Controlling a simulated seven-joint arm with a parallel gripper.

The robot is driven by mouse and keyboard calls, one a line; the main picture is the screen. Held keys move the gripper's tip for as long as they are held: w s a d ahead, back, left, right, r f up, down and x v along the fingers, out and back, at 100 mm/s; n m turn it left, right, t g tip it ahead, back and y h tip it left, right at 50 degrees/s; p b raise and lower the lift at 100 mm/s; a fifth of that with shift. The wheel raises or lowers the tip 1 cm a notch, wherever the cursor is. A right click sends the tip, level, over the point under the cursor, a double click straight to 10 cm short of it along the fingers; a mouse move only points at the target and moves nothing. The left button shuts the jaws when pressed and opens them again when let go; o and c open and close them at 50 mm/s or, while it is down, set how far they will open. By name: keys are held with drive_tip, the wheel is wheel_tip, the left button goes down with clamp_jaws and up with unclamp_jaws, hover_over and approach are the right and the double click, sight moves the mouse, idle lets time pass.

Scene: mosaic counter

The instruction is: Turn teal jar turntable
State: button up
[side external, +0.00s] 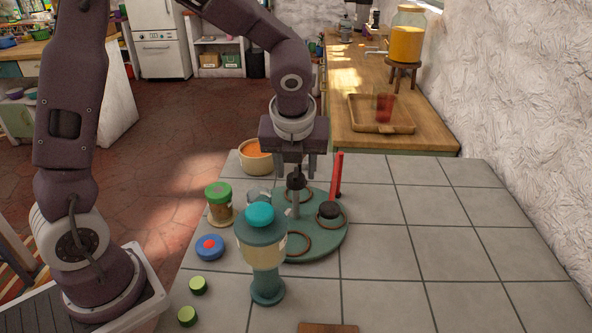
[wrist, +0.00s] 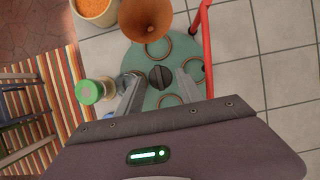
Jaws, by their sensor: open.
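The teal turntable (side external: 325,235) is a round disc on the grey tiled counter, with brown rings on it. A dark ribbed knob (side external: 297,178) tops a grey post at its middle. My gripper (side external: 294,172) is open and points down at the knob, with one finger on each side. In the wrist view the knob (wrist: 160,76) shows between the two spread fingers, and a gap shows beside it; contact cannot be told. The turntable (wrist: 168,101) is partly hidden by my gripper there. A dark round piece (side external: 328,209) sits in the right ring.
A teal-topped jar (side external: 262,256) stands in front of the turntable. A red upright bar (side external: 337,175) rises behind it. A green-lidded jar (side external: 219,207), a blue-red lid (side external: 209,246) and an orange-filled bowl (side external: 256,162) are left. A brown cone (wrist: 145,18) shows above the knob.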

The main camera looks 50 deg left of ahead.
drive_tip(key=v, duration=0.6)
drive_tip(key=shift+o, duration=0.2)
drive_tip(key=n, duration=0.3)
drive_tip(key=a+n+g+h, duration=0.1)
drive_tip(key=n, duration=0.3)
drive_tip(key=w+a+n+g, duration=0.1)
drive_tip(key=n, duration=0.3)
drive_tip(key=shift+w+f+h, duration=0.1)
drive_tip(key=shift+h, duration=0.2)
drive_tip(key=n, duration=0.2)
drive_tip(key=n+h, duration=0.1)
drive_tip(key=n, duration=0.1)
drive_tip(key=w+n+g, duration=0.1)
drive_tip(key=n, duration=0.1)
drive_tip(key=shift+a+r, duration=0.2)
drive_tip(key=shift+r, duration=0.05)
drive_tip(key=shift+f+n+h, duration=0.3)
drive_tip(key=shift+f+n, duration=0.1)
drive_tip(key=shift+n, duration=0.1)
wheel_tip(320, 180, down, 6)
drive_tip(key=shift+w+f, duration=0.1)
clamp_jaws()
